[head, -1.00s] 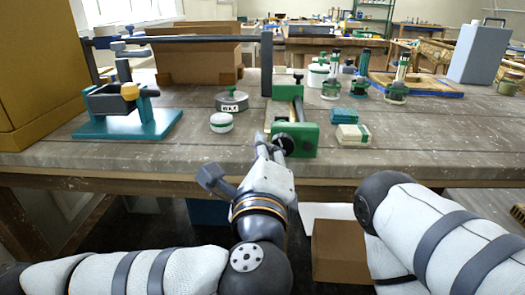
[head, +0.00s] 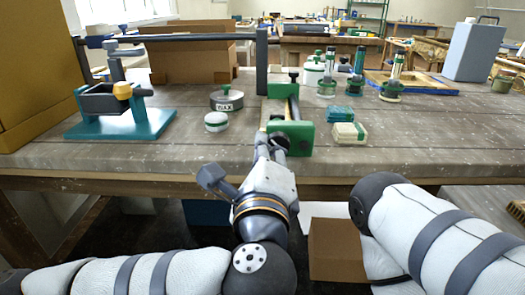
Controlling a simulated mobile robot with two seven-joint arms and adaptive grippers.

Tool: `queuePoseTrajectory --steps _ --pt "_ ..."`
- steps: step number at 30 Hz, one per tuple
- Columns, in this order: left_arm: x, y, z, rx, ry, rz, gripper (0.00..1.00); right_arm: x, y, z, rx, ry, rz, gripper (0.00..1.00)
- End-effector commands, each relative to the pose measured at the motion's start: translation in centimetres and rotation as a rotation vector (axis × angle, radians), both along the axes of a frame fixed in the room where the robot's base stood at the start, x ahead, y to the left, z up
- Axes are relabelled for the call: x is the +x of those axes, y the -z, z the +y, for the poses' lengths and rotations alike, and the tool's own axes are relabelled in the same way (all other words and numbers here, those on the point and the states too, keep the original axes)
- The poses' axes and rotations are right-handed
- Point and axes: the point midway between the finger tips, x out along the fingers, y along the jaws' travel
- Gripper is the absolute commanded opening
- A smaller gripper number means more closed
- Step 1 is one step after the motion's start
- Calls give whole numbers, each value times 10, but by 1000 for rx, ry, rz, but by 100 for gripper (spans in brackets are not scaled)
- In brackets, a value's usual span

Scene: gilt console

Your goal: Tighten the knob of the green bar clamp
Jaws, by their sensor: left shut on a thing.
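The green bar clamp (head: 300,138) lies on the workbench near its front edge, its bar running away from me. Its dark round knob (head: 279,141) faces me at the front of the green block. My left gripper (head: 271,149) reaches up from below and is shut on the knob; the fingers partly hide it. My right arm is at the lower right, but its gripper is not in view.
On the workbench (head: 200,158), a teal-based vise-like fixture (head: 122,124) stands left. A round grey tin (head: 227,100) and small white-green jar (head: 216,121) sit left of the clamp. A cream box (head: 348,133) and teal block (head: 341,114) lie right.

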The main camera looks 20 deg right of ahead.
Motion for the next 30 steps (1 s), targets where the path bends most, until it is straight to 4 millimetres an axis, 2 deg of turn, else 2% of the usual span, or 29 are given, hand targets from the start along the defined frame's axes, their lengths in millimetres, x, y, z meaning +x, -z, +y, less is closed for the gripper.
queuePoseTrajectory --steps 13,30 --pt "-3 -15 -8 -8 10 -6 0 -4 4 0 0 -1 12 0" --pt "-7 -14 -15 -3 18 2 0 -5 6 0 0 -1 18 0"
